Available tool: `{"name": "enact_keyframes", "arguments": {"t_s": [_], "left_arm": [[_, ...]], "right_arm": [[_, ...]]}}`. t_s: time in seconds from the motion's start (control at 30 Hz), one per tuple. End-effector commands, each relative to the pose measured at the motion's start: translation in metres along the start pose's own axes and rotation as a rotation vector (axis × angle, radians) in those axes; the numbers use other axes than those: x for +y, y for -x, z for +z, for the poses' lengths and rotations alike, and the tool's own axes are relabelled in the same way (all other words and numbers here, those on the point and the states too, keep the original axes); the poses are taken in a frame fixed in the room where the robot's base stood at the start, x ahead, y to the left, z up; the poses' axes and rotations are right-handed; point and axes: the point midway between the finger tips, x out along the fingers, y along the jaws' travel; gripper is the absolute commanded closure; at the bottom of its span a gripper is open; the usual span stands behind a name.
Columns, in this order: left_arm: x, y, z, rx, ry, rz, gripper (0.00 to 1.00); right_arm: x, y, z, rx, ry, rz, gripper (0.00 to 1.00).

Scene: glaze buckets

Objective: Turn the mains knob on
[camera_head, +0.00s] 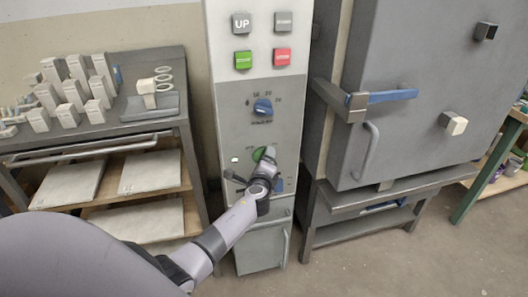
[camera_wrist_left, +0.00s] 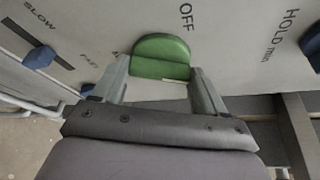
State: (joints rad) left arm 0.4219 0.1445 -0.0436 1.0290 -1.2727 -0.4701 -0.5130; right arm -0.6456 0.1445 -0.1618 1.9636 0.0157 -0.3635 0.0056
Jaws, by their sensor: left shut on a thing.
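The green mains knob (camera_head: 260,153) is on the grey front of the tall control cabinet (camera_head: 284,137). My left gripper (camera_head: 266,161) reaches it from the front and hides part of it. In the left wrist view the green knob (camera_wrist_left: 161,48) sits between the two fingers of my left gripper (camera_wrist_left: 158,78), which is shut on it. The word OFF is printed on the panel beside the knob there. The knob's pointer mark cannot be read clearly. My right gripper is in neither view.
A blue dial (camera_head: 263,107) sits above the green knob, and another blue knob (camera_head: 278,185) is partly hidden below. UP, green and red buttons are higher. A kiln with a handle (camera_head: 369,150) stands right; a shelved table (camera_head: 95,143) stands left.

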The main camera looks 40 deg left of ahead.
Motion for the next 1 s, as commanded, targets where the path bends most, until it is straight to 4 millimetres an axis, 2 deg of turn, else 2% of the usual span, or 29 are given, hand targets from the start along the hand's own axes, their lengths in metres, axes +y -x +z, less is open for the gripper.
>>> {"name": "enact_keyframes", "arguments": {"t_s": [0.03,0.4,1.0], "left_arm": [[-0.005,0.001,0.002,0.002,-0.038,0.017,0.58],[-0.004,0.000,0.000,0.002,-0.245,0.101,0.58],[-0.001,0.000,-0.001,0.001,-0.311,0.128,0.58]], "right_arm": [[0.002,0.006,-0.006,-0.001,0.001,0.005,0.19],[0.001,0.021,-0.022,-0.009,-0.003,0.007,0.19],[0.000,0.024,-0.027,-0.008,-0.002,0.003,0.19]]}}
